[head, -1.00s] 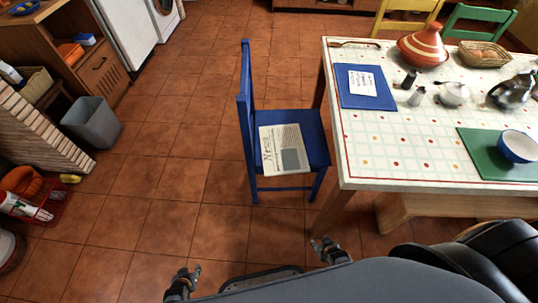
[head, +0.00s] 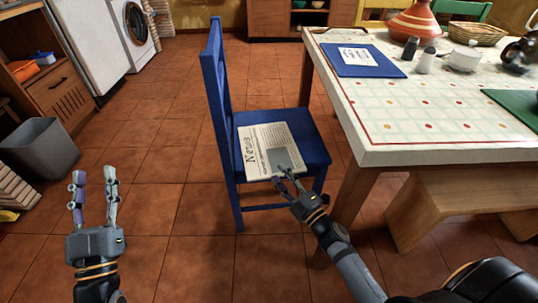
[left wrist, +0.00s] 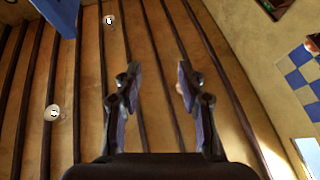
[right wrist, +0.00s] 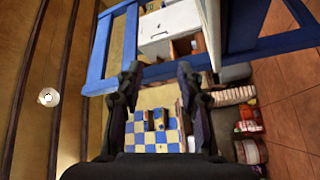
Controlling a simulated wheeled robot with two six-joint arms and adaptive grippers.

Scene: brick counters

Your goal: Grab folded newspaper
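A folded newspaper (head: 262,143) lies flat on the seat of a blue chair (head: 312,150), its printed heading visible. My right gripper (head: 284,176) is open at the newspaper's near right edge in the head view. It covers a small part of the paper and seat edge; I cannot tell whether it touches. In the right wrist view the right fingers (right wrist: 160,78) are apart with nothing between them, and blue wooden bars (right wrist: 280,45) show beyond. My left gripper (head: 95,185) is open and empty, fingers pointing up, left of the chair; the left wrist view (left wrist: 155,80) shows it facing the beamed ceiling.
A table (head: 400,155) with a patterned cloth stands right of the chair, with a wooden bench (head: 440,205) under it. The chair's tall back (head: 217,90) rises at the seat's left. A grey bin (head: 42,148) stands far left. Tiled floor between is clear.

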